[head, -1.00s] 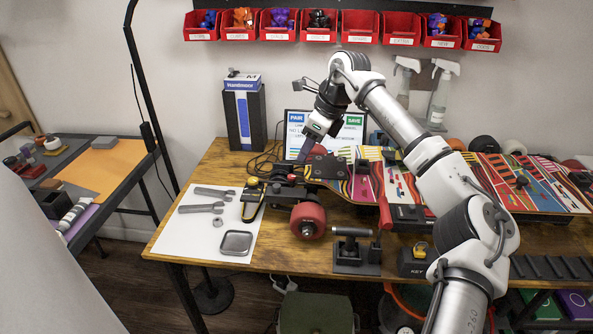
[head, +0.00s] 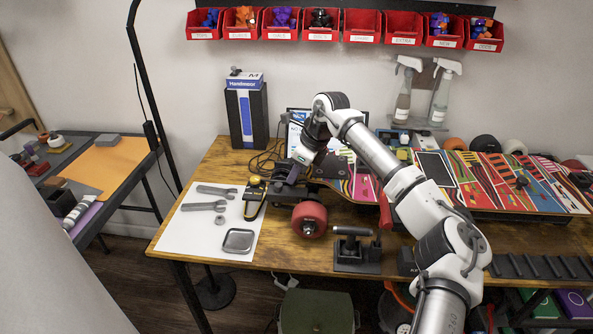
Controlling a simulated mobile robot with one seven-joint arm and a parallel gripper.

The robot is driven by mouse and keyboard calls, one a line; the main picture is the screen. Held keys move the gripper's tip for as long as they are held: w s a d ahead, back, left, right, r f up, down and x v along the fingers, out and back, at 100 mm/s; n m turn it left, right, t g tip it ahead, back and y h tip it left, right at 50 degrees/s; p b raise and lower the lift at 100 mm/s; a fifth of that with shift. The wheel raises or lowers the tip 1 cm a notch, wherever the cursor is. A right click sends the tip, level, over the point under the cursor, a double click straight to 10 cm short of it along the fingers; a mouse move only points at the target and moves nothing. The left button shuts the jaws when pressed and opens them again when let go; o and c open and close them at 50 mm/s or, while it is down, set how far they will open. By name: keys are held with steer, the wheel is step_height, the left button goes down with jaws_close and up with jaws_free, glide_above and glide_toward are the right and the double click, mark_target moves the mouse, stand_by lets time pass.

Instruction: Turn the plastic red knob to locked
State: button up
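The skateboard (head: 365,184) lies on the wooden bench with its red wheel (head: 309,219) at the front left. My gripper (head: 287,176) is low over the board's left end, above and behind that wheel, beside the black truck parts. Its fingers are small and dark against these parts, so I cannot tell whether they are open or shut or touching anything. I cannot make out a plastic red knob for certain; the gripper and arm cover part of that end. A red upright part (head: 385,211) shows at the board's front edge, partly behind my arm.
A white mat (head: 190,236) at left holds wrenches (head: 204,206), a metal tray (head: 238,241) and a yellow-black meter (head: 254,198). A black fixture (head: 357,252) stands at the bench's front. A tall blue-black box (head: 247,112) and spray bottles (head: 439,96) stand behind. Red bins hang above.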

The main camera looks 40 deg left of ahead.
jaws_close()
